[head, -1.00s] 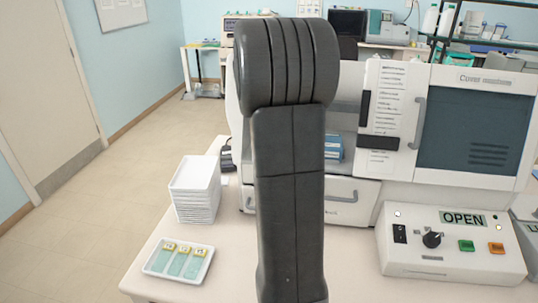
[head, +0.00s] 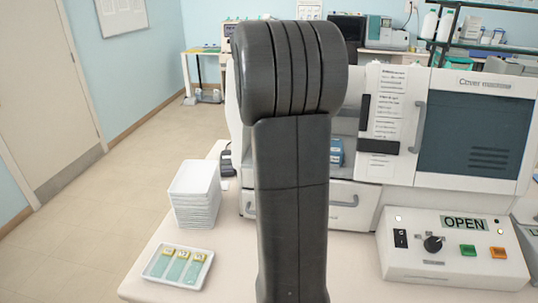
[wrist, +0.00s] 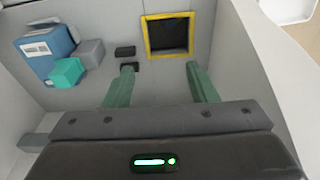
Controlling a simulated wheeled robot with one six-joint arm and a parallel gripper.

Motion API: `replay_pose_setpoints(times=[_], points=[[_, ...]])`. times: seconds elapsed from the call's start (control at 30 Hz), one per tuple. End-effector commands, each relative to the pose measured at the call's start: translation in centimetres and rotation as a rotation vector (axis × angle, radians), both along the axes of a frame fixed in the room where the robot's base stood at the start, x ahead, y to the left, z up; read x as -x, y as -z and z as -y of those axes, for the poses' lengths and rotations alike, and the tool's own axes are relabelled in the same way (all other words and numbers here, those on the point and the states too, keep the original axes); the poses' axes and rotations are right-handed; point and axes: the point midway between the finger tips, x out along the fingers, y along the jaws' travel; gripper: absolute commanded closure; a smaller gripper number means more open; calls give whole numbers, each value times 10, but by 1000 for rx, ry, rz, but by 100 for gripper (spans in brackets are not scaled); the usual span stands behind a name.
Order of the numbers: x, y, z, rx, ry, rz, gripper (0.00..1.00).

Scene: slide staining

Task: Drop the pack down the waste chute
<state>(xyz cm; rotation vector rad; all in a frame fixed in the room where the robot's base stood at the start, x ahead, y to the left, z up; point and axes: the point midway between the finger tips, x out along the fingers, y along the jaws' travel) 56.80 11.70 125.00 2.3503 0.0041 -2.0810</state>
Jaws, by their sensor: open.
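My gripper (wrist: 160,70) has two green fingers, spread apart with nothing between them. Past the fingertips, a square dark opening with a yellow frame (wrist: 145,36), which looks like the waste chute, sits in the grey floor of a bay. At the left of the wrist view lie a blue box with a white label (wrist: 42,52), a teal block (wrist: 67,72) and a grey block (wrist: 90,52), close together. I cannot tell for sure which one is the pack. In the head view a blue box (head: 336,152) shows partly behind my arm, which hides the gripper and the chute.
Bay walls rise on both sides in the wrist view. A small black part (wrist: 125,52) lies left of the opening. The head view shows a control box reading OPEN (head: 450,250), a stack of white trays (head: 197,195) and a slide tray (head: 152,270).

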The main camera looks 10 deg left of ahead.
Motion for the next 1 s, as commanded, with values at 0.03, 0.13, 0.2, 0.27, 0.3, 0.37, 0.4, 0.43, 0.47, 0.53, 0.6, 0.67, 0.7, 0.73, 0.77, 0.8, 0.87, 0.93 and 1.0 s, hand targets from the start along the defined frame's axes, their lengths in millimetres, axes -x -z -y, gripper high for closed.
replay_pose_setpoints(times=[0.03,0.13,0.2,0.27,0.3,0.37,0.4,0.43,0.47,0.53,0.6,0.67,0.7,0.73,0.77,0.8,0.87,0.93,1.0], points=[[1,-13,-1,-2,0,4,48],[3,-34,-1,-1,-1,3,48],[5,-46,-1,-1,-1,2,48],[6,-55,-1,-1,-1,2,48],[7,-60,-1,-1,-1,1,48],[8,-66,-1,-1,-1,0,48],[8,-68,-1,0,-1,0,48],[8,-70,-1,0,-1,0,48],[8,-71,-1,0,-1,0,48],[9,-73,-1,0,-1,-1,48],[9,-73,-1,0,-1,-1,48],[9,-73,-1,0,-1,-1,48],[9,-73,-1,0,-1,-1,48],[9,-72,-1,0,-1,-1,48],[9,-72,-1,0,-1,-1,48],[9,-70,-1,0,-1,-2,48],[8,-66,-1,1,-1,-2,48],[7,-58,-1,1,-1,-3,48],[6,-47,0,1,-1,-5,48]])
